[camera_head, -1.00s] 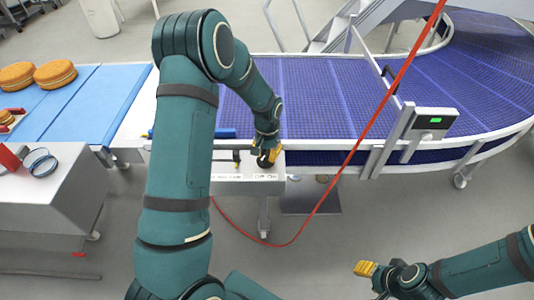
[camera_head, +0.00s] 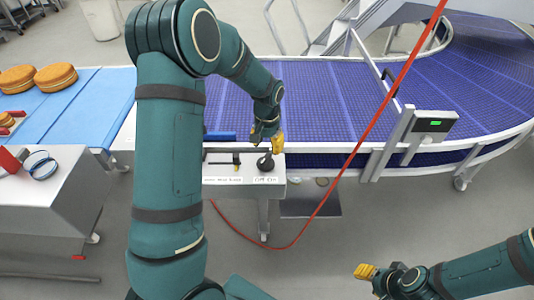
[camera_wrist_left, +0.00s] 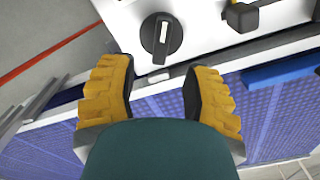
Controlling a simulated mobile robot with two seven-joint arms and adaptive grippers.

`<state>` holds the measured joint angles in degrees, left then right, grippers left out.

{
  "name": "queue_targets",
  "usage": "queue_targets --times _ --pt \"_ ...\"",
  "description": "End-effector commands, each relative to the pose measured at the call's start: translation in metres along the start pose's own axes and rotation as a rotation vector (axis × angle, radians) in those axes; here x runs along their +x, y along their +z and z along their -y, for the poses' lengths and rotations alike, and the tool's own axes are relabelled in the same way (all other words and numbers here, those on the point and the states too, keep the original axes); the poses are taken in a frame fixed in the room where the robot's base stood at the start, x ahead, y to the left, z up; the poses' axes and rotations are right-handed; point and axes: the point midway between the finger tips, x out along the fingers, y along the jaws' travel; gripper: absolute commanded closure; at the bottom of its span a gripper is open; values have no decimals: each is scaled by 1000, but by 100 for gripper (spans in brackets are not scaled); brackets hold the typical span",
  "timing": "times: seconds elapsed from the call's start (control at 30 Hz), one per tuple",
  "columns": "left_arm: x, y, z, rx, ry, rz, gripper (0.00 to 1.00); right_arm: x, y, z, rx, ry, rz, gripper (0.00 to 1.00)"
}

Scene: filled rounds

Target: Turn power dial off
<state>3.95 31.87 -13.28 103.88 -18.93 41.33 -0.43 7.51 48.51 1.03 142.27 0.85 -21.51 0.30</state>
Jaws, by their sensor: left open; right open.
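The power dial (camera_wrist_left: 161,36) is a round black knob with a pale pointer line, on a white control panel (camera_wrist_left: 205,22) in the left wrist view. In the head view the dial (camera_head: 265,162) sits at the right end of the panel, above an off/on label (camera_head: 265,181). My left gripper (camera_wrist_left: 157,82) is open and empty, its yellow fingers apart and pointing at the panel; the dial lies just beyond the fingertips, roughly between them. In the head view the left gripper (camera_head: 267,142) is just behind the dial. My right gripper (camera_head: 365,271) is open and away at the lower right.
A black lever (camera_head: 236,160) stands on the panel left of the dial. A blue conveyor (camera_head: 330,100) runs behind the panel. A red cable (camera_head: 345,165) hangs to the right.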

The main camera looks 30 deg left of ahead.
Motion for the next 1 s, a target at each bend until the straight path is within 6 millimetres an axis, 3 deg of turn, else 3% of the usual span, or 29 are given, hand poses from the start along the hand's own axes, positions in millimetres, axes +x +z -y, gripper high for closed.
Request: queue_targets --times 0.2,0.4,1.0 --pt "-41 -1 0 0 0 -3 52 0 0 0 0 0 0 53" --pt "-57 0 0 1 0 0 52 0 0 0 0 0 0 53" --pt "-59 0 0 1 0 2 52 0 0 0 0 0 0 53"
